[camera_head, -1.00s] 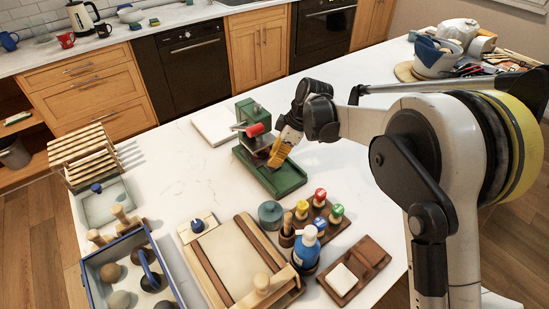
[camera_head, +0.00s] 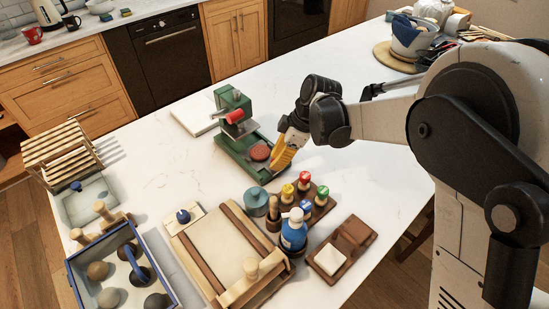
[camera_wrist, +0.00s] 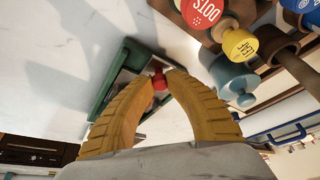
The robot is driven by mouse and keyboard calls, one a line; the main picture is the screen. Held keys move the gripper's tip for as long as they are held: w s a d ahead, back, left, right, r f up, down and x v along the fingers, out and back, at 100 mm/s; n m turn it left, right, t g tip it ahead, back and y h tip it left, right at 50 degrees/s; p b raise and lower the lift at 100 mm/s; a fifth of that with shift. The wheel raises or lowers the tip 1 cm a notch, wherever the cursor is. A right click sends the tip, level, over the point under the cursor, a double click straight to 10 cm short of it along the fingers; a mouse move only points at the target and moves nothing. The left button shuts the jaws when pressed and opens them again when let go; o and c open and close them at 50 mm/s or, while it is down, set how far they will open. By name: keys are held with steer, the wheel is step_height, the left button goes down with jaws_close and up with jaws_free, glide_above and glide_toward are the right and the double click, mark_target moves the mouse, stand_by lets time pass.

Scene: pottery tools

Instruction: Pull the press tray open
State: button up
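The green press (camera_head: 233,108) stands on the white table, with a red-ended lever (camera_head: 235,117) on its upright. A reddish round disc (camera_head: 260,152) lies in front of the upright, over the press's green base (camera_head: 232,150). My gripper (camera_head: 275,169), with yellow fingers, is low at the front end of this base. In the wrist view, my gripper (camera_wrist: 157,77) has its fingertips on either side of a small red knob (camera_wrist: 158,81) within the green frame (camera_wrist: 104,90). The fingers hide the lower part of the tray front.
A blue-green jar (camera_head: 255,202) and a rack of colour-capped bottles (camera_head: 318,205) stand close in front of the press. A rolling board (camera_head: 225,255) and a blue crate (camera_head: 75,270) lie at front left. The table right of my gripper is clear.

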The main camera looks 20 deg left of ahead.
steer(key=shift+o, duration=1.4)
steer(key=v, duration=1.2)
